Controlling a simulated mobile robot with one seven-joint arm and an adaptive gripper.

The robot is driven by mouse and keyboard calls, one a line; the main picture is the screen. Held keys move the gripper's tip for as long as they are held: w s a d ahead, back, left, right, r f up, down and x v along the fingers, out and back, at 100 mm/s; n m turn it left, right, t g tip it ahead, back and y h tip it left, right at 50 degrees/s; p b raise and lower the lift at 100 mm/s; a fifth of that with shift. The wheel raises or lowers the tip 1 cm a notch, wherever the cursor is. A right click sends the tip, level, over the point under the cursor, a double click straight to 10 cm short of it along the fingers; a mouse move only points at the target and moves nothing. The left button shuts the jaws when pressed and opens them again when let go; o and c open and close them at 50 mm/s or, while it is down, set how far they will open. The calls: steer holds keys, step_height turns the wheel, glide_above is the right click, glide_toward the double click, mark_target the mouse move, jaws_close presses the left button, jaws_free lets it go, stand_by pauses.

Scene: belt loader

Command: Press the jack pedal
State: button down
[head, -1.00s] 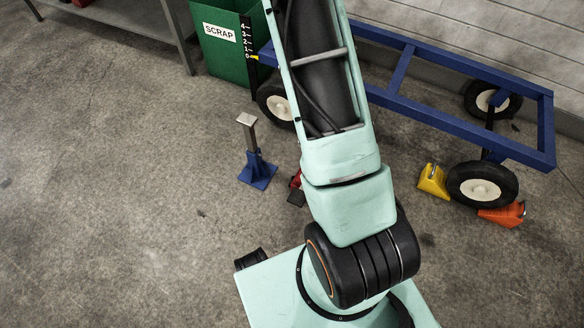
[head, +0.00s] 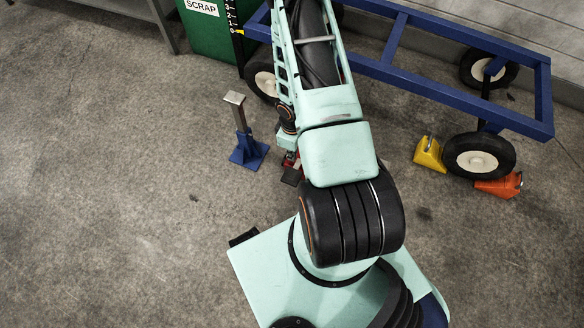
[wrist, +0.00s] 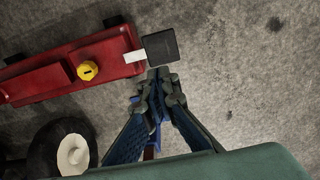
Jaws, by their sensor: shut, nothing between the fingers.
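The red jack (wrist: 70,68) lies across the upper left of the wrist view, with a yellow knob (wrist: 87,70) on top. Its dark square pedal (wrist: 160,47) sticks out at the jack's right end, beside a white strip. My gripper (wrist: 157,76) is shut and empty. Its fingertips appear just below the pedal's near edge in the picture; I cannot tell the height gap or whether they touch. In the head view the dark pedal (head: 291,177) shows at the left of my arm, while most of the jack and my gripper are hidden.
A blue stand (head: 248,152) is left of the pedal. The blue cart frame (head: 430,88) stands behind on wheels, one also near my gripper (wrist: 65,150). Yellow (head: 429,154) and orange (head: 498,186) chocks flank a wheel. A green scrap bin (head: 207,38) is behind. Left floor is clear.

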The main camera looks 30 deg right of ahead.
mark_target(292, 176)
step_height(292, 176, down, 14)
steer(key=b, duration=0.4)
steer(key=shift+b, duration=0.4)
